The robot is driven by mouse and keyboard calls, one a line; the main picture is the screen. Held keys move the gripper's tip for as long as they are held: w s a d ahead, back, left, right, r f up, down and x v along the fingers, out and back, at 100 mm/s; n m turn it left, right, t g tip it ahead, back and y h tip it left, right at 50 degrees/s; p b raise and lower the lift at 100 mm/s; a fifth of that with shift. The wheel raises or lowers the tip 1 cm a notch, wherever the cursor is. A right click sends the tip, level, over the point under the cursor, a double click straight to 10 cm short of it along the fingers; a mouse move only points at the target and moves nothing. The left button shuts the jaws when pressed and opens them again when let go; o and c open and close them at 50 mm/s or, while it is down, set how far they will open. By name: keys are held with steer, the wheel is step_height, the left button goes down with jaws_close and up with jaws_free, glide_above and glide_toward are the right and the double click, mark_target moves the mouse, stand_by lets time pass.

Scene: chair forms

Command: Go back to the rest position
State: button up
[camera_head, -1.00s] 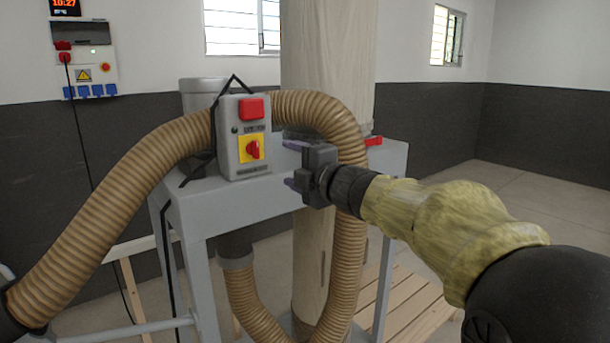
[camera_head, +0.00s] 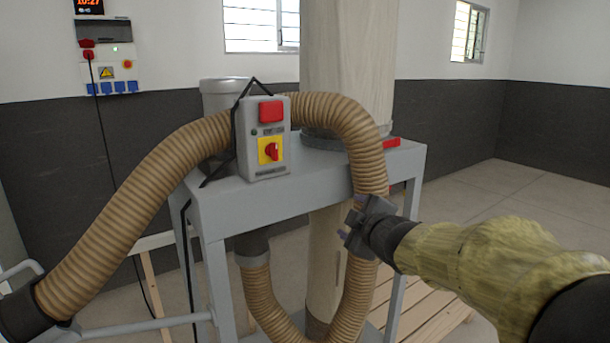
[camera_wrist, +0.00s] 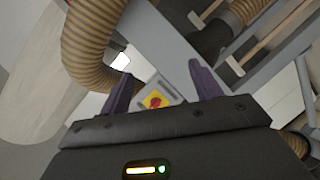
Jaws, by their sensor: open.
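My gripper (camera_head: 352,222) is in front of the right part of the grey machine stand, close to the ribbed tan hose in the picture. In the wrist view its two dark purple fingers (camera_wrist: 160,88) are spread apart with nothing held between them. The grey switch box (camera_head: 263,138) with a red button and a yellow and red rotary switch stands on the machine's top. The yellow switch also shows in the wrist view (camera_wrist: 154,101), beyond the fingers and apart from them.
The ribbed hose (camera_head: 150,185) loops around the stand (camera_head: 280,195). A pale filter bag (camera_head: 347,70) rises behind it. A wooden slatted pallet (camera_head: 430,310) lies low at right. Open floor (camera_head: 480,190) is at the right back. A wall panel (camera_head: 108,70) hangs at upper left.

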steer(key=s+d+f+m+g+h+p, duration=0.1)
steer(key=s+d+f+m+g+h, duration=0.1)
steer(key=s+f+m+g, duration=0.3)
steer(key=s+d+f+m+g+h+p, duration=0.1)
steer(key=s+d+f+m+h+p, duration=0.2)
steer(key=f, duration=0.5)
steer(key=s+f+m+g, duration=0.3)
steer(key=s+f, duration=0.1)
steer(key=s, duration=0.3)
steer(key=s+f+m+g+y, duration=0.1)
steer(key=s+f+m+g, duration=0.2)
steer(key=s, duration=0.5)
steer(key=shift+s+a+f+m, duration=0.2)
steer(key=shift+s+f+m, duration=0.15)
steer(key=shift+f, duration=0.25)
